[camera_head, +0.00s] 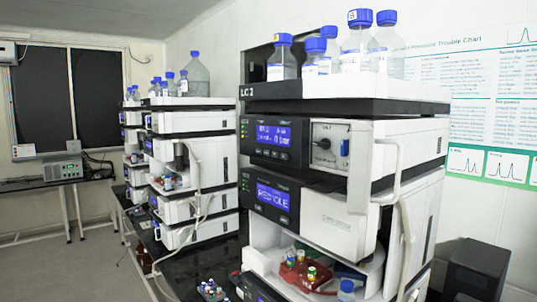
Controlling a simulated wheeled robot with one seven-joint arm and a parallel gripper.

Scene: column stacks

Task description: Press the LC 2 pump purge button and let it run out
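The LC 2 stack (345,107) stands at the right of the head view, with its "LC 2" label at the top left edge. Its upper module, which looks like the pump (278,157), has a lit blue display (272,139) that seems to read 0 bar. Right of the display is a grey panel (335,157) with a dark round knob (323,143). I cannot make out which part is the purge button. My gripper is not in view.
Blue-capped bottles (281,62) stand on top of LC 2. White tubing (396,170) loops out at its right front. Below is an open bay with a red vial tray (303,274). Another stack (190,122) stands further back left. A dark box (477,268) is at right.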

